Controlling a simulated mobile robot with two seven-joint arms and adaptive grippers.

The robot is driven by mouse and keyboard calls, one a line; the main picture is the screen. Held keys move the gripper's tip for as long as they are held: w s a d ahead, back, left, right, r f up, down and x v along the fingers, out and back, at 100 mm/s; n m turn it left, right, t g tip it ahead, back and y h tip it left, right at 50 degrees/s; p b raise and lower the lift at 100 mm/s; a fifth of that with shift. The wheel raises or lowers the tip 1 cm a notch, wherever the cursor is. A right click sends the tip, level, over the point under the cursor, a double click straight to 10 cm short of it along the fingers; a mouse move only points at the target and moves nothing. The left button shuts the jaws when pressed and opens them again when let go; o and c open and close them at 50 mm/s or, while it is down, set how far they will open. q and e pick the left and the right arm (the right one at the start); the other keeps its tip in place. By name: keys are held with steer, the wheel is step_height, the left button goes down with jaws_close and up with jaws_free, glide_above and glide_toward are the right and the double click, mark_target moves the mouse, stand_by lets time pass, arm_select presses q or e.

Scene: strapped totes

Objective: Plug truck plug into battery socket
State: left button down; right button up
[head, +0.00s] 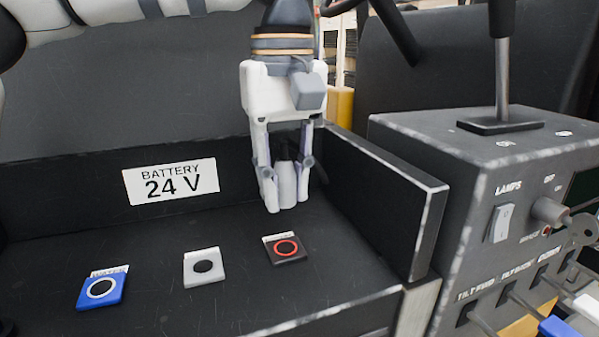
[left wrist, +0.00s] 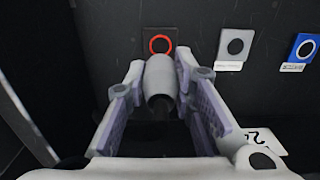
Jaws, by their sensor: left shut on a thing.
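My left gripper (head: 287,196) points down over the black battery deck. It is shut on a grey cylindrical plug (head: 286,178), which also shows between the fingers in the left wrist view (left wrist: 161,80). The plug looks roughly upright; its lower end is partly hidden by the fingertips. A black socket plate with a red ring (head: 285,248) lies in front of the gripper, and in the left wrist view it shows (left wrist: 159,42) just beyond the plug, apparently apart from it. A white-grey plate with a dark round centre (head: 205,267) and a blue plate with a white ring (head: 102,289) lie to its left. Their small labels are unreadable.
A "BATTERY 24 V" label (head: 171,181) is on the back wall. A low black side wall (head: 385,195) stands close right of the gripper. Beyond it is a control box (head: 480,170) with a lever, switch and knob.

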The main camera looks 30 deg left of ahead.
mark_target(283, 143)
arm_select(q)
steer(key=shift+a, duration=0.1)
steer(key=shift+f, duration=2.9)
steer(key=shift+f, duration=0.6)
steer(key=c, duration=1.3)
jaws_free()
step_height(283, 143, up, 12)
